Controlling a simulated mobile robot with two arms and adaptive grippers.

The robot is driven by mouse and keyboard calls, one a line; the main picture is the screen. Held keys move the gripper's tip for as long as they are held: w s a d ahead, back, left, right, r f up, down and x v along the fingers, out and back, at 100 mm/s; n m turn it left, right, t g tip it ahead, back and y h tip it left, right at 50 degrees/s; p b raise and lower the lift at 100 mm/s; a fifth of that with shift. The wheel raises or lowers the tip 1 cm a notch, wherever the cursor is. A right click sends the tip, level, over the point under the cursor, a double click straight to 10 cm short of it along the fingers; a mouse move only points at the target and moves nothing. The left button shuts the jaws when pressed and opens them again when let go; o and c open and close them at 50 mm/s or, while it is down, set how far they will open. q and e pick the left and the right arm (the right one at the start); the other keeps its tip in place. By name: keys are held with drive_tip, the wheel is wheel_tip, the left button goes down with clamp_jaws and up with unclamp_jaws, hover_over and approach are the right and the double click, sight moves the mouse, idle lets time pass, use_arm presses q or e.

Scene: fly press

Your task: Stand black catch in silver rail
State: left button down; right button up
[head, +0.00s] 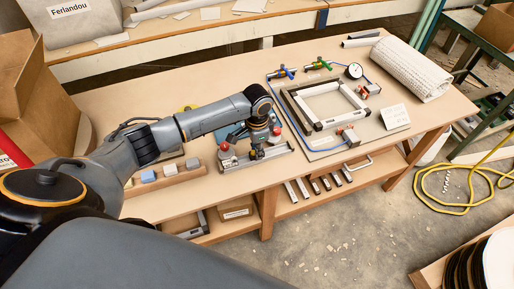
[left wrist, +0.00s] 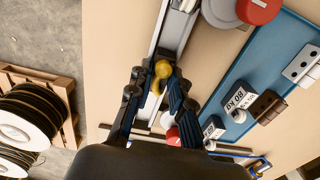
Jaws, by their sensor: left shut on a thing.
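My left gripper (head: 257,148) is over the silver rail (head: 280,151) at the front of the workbench. In the left wrist view its fingers (left wrist: 160,88) are closed around a small piece with a yellow rounded knob (left wrist: 162,69). I take this piece to be the black catch; its dark body is mostly hidden by the fingers. The silver rail (left wrist: 176,32) runs up from the fingertips in the left wrist view. The catch is at or just above the rail; I cannot tell whether it is seated. My right gripper is out of view.
A wooden block strip (head: 165,180) is to the left. A square frame (head: 325,104) on a board and a white roll (head: 409,68) are to the right. The bench's front edge is close.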

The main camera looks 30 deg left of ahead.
use_arm(q)
drive_tip(key=shift+f, duration=0.3)
idle(0.8)
drive_tip(key=c, duration=1)
unclamp_jaws()
wheel_tip(320, 180, up, 7)
drive_tip(key=p, duration=0.8)
drive_tip(key=shift+d, duration=0.1)
